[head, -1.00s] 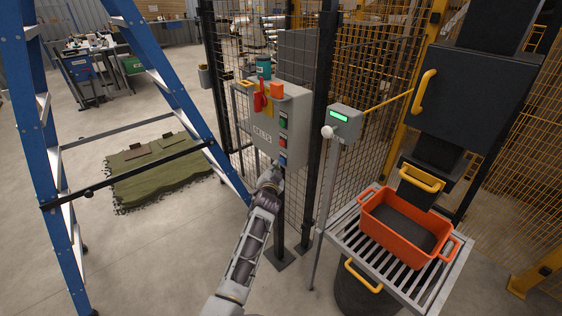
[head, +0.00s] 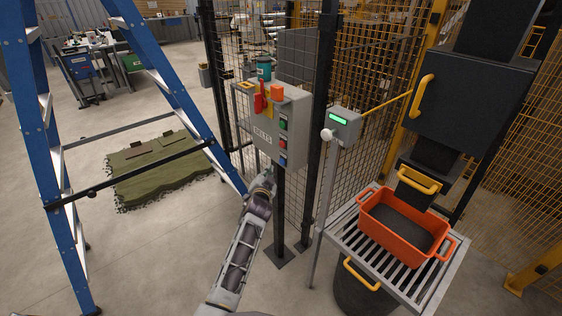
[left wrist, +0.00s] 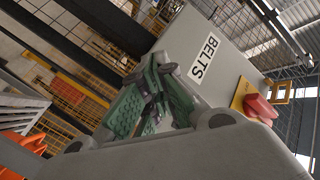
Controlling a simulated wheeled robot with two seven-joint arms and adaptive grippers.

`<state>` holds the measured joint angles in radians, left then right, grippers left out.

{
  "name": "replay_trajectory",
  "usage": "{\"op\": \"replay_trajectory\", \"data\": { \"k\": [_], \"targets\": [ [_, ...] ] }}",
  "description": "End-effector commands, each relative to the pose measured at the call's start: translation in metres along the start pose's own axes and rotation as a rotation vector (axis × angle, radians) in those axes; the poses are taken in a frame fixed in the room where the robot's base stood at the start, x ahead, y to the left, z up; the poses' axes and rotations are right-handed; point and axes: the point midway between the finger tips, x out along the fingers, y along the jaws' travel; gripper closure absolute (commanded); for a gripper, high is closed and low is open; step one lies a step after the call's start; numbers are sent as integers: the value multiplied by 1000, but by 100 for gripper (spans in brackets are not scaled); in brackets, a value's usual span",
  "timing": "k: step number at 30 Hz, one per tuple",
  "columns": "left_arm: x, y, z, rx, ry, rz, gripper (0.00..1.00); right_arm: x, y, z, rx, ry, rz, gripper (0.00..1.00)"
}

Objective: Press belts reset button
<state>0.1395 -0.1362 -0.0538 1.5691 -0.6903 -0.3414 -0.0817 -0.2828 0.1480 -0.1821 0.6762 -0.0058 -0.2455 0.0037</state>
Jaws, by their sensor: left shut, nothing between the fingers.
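The grey control box (head: 275,135) labelled BELTS stands on a dark post. Its right face carries a column of buttons: a green one (head: 283,124) on top, one below it whose colour is hard to tell, and a blue one (head: 283,160) at the bottom. A red switch handle (head: 259,102) is on a yellow plate. My left gripper (head: 266,180) is shut and empty, just below the box's lower edge. In the left wrist view, its fingers (left wrist: 158,95) overlap the box near the BELTS label (left wrist: 206,58); contact cannot be told. My right gripper is out of view.
A teal cup (head: 264,71) and an orange block (head: 277,91) are at the box's top. A post with a green display (head: 339,120) stands to the right, beside an orange crate (head: 376,243) on a slatted stand. A blue ladder (head: 45,150) is left; mesh fencing is behind.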

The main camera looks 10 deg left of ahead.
Motion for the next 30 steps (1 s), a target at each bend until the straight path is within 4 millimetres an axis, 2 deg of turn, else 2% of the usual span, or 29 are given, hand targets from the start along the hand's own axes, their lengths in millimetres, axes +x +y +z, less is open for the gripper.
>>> {"op": "replay_trajectory", "data": {
  "k": [9,30],
  "targets": [
    [-13,-10,8,0,0,0,100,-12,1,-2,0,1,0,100],
    [-14,-10,10,0,0,0,100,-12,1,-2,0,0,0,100]
  ]
}}
